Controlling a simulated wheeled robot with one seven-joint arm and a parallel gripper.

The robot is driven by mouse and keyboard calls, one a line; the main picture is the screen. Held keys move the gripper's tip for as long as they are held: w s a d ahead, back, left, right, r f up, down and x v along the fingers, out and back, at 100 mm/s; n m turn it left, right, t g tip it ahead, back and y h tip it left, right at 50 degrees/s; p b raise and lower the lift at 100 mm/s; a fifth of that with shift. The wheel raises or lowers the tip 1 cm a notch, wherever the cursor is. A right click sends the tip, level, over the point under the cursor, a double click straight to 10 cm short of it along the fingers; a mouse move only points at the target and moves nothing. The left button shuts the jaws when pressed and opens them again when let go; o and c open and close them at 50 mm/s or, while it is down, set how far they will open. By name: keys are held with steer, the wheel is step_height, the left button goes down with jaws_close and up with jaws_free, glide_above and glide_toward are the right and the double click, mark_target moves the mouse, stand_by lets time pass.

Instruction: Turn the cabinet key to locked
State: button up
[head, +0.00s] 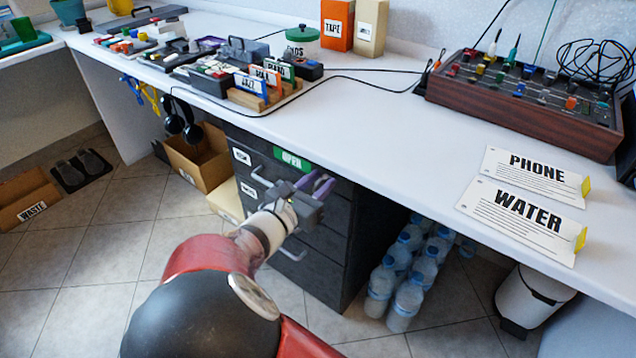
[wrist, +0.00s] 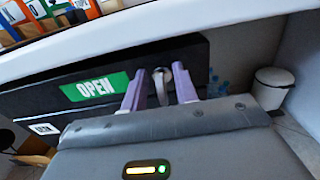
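The dark grey drawer cabinet (head: 325,240) stands under the white counter. A green label reading OPEN is on its upper front in the wrist view (wrist: 95,88) and the head view (head: 292,159). My gripper (head: 322,187) is at the upper right of the cabinet front. In the wrist view its two purple fingers (wrist: 162,88) point at the front and stand apart. A small metallic key (wrist: 160,84) shows between them, nearer the right finger. I cannot tell whether a finger touches it. In the head view my gripper hides the key.
The white counter (head: 390,150) overhangs the cabinet closely above my gripper. Several water bottles (head: 400,285) stand on the floor right of the cabinet, with a white bin (head: 530,300) beyond. A cardboard box (head: 200,160) stands left. Tiled floor is free in front.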

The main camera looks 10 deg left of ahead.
jaws_close()
steer(key=shift+m, duration=0.4)
steer(key=m+b, duration=0.2)
steer(key=shift+s+d+f+m, duration=0.1)
steer(key=shift+d+f+m, duration=0.1)
steer(key=shift+m, duration=0.2)
steer(key=m+b, duration=0.4)
steer(key=b, duration=0.1)
steer(key=m+b, duration=0.5)
steer(key=f+m+b, duration=0.1)
steer(key=m+b, duration=0.4)
steer(key=b, duration=0.1)
steer(key=shift+s+d, duration=0.15)
steer(key=shift+d, duration=0.2)
steer(key=shift+r+m, duration=0.1)
steer(key=shift+m, duration=0.2)
